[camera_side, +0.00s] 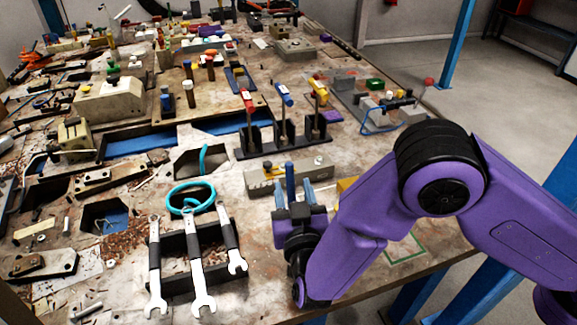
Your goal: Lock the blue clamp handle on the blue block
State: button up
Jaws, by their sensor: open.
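My gripper (296,194) is at the centre right, above the near part of the bench, with its light blue fingers pointing away from the camera. The fingers are apart. A darker blue upright bar (290,180) shows between the fingers in the picture; I cannot tell whether it is the clamp handle or whether it is touched. No blue block is clear beneath it; my gripper hides that area. Farther back, a small blue block (240,80) carries dark fittings too small to make out. A blue handle (284,93) tilts above a black rack.
Several wrenches (194,262) rest on a black holder at the front, near a turquoise ring (191,198). The black rack (285,141) also has red and yellow handles. Clutter fills the left side.

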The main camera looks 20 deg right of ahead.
aim_at(291, 177)
jog(key=w, duration=0.2)
jog(key=w+d, duration=0.1)
jog(key=w, duration=0.4)
jog(key=shift+w+d, duration=0.2)
jog(key=shift+d, duration=0.05)
grip_shut()
